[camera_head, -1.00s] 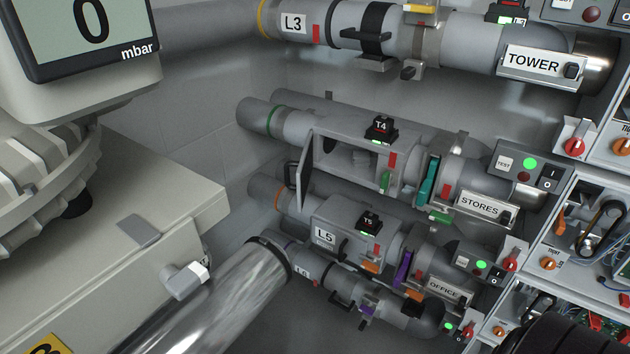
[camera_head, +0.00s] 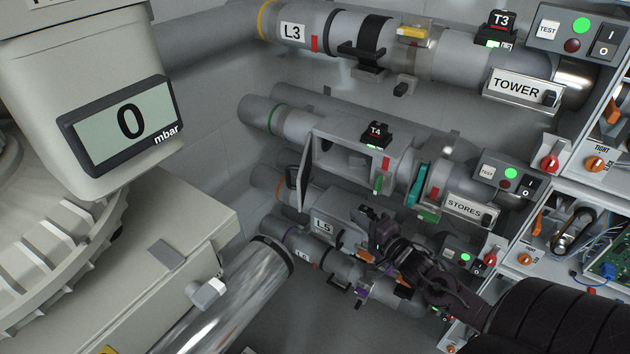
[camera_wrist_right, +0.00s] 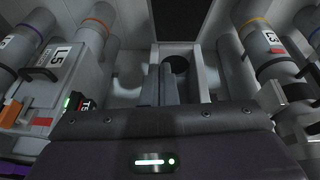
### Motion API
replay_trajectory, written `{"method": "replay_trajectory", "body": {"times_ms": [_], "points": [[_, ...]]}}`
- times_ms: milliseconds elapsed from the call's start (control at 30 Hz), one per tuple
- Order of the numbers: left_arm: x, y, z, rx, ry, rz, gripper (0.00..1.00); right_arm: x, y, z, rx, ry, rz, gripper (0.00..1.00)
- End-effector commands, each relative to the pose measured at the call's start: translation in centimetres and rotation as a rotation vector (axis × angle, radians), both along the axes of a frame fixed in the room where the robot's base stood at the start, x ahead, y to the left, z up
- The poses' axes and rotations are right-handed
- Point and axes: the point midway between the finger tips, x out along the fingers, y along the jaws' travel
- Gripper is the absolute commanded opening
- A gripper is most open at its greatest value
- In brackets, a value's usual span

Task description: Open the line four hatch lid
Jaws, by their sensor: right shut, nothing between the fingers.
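The line four tube (camera_head: 290,122) has a green ring, and its T4 block (camera_head: 376,132) sits on top. Its hatch lid (camera_head: 304,170) stands open at the left end, swung out from the tube with a black handle. The hatch opening (camera_head: 335,153) shows a dark inside. In the right wrist view the opening (camera_wrist_right: 178,65) lies ahead, with the dark lid (camera_wrist_right: 178,20) beyond it. My right gripper (camera_head: 382,232) is shut and empty, below the line four tube and in front of the L5 tube, partly covering it. My left gripper is not in view.
The L3 tube (camera_head: 345,38) runs above and the L5 tube (camera_head: 322,205) below, with the L6 tube (camera_head: 310,250) under it. A blower with a mbar display (camera_head: 128,121) fills the left. Control boxes (camera_head: 600,150) line the right edge.

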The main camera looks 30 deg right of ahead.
Motion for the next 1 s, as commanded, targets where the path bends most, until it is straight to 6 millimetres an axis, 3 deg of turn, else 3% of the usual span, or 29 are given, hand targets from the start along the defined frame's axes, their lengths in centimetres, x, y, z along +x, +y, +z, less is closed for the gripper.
{"method": "replay_trajectory", "body": {"times_ms": [33, 167, 367, 833, 1000], "points": [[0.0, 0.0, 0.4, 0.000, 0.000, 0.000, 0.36, 0.2, 0.4, 1.6, 0.031, -0.020, 0.015, 0.00], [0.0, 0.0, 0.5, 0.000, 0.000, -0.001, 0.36, 0.7, 0.8, 2.9, 0.072, -0.045, 0.032, 0.00], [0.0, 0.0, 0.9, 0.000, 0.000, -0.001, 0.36, 3.1, 0.9, 3.0, 0.071, -0.046, 0.031, 0.00], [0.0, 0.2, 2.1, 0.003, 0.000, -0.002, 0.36, 10.7, 1.4, 3.0, 0.070, -0.044, 0.029, 0.00], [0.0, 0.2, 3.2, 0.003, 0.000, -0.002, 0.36, 12.2, 3.5, 3.0, 0.072, -0.043, 0.030, 0.00]]}}
